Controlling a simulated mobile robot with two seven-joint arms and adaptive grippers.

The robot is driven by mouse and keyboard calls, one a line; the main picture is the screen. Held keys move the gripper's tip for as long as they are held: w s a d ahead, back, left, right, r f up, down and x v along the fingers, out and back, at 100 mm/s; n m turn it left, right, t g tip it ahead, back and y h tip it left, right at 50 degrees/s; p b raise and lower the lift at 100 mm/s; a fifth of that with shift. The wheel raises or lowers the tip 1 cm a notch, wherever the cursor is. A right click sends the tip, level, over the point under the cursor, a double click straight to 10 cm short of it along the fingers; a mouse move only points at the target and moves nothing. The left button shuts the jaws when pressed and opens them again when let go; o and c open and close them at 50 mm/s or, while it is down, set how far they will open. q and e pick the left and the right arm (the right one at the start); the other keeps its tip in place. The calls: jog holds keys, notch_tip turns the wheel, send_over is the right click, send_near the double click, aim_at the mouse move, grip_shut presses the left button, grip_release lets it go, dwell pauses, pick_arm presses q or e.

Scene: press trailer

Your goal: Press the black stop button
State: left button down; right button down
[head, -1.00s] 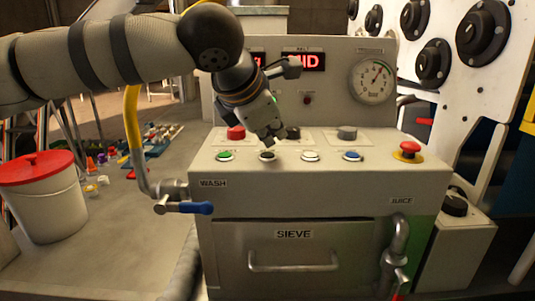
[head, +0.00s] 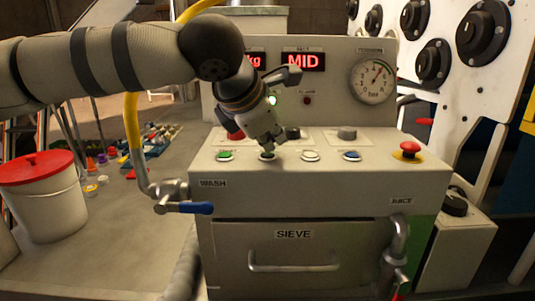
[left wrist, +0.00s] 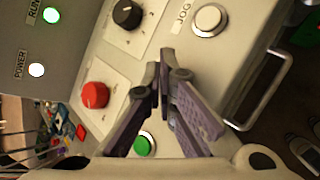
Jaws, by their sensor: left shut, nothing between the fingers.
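The stop button (head: 267,157) is in the front row of the press panel, between the green button (head: 225,156) and the white button (head: 310,156). My left gripper (head: 269,149) is shut and empty, pointing down with its fingertips right at the stop button and covering most of it. I cannot tell whether they touch it. In the left wrist view, my closed fingers (left wrist: 162,88) hide the stop button, with the green button (left wrist: 145,144) below and the white JOG button (left wrist: 210,20) above right. My right gripper is not in view.
A red knob (head: 235,133), a black knob (head: 293,133) and a grey knob (head: 347,133) stand behind the buttons. A blue button (head: 352,155) and a red mushroom button (head: 408,150) are to the right. The upright panel with the gauge (head: 373,81) rises behind.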

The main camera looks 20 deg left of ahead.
aim_at(271, 155)
pick_arm(q)
jog(key=shift+f, duration=0.4)
dwell(0.4)
jog(key=shift+r, duration=0.85)
jog(key=shift+r, duration=0.1)
jog(key=shift+r, duration=2.45)
